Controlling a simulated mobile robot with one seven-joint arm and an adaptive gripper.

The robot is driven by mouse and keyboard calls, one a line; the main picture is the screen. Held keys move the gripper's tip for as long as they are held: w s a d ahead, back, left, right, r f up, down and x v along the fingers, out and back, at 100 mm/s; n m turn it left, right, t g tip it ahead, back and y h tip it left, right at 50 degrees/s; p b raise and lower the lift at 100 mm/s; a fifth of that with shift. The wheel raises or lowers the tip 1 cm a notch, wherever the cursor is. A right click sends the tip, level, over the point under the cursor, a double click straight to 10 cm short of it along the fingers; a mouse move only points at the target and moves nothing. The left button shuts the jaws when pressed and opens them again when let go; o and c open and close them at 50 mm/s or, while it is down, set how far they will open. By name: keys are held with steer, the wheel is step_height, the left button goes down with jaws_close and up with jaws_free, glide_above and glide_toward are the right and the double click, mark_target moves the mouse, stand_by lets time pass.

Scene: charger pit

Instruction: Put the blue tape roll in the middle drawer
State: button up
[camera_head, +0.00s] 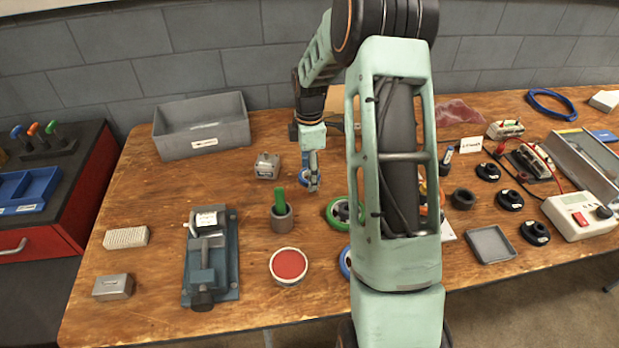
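My gripper (311,184) points down over the middle of the wooden bench, small and partly blocked by its own links. A small blue round thing (303,175) shows right at its fingers; I cannot tell whether it is gripped or only behind them. Another blue ring (345,262) lies nearer the front edge, mostly hidden behind my arm. A green roll (335,214) lies between them, also partly hidden. A red drawer cabinet (65,222) stands at the left; one drawer front with a silver handle (12,247) shows, shut. Which drawer is the middle one cannot be seen.
On the wooden bench (150,265) stand a grey bin (202,126), a blue-grey vise (210,260), a red-topped round tin (289,266) and a cup with a green handle (281,215). Black rings, a grey tray (490,244) and a meter (578,215) crowd the right.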

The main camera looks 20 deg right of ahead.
steer(key=c, duration=1.2)
steer(key=shift+r, duration=0.1)
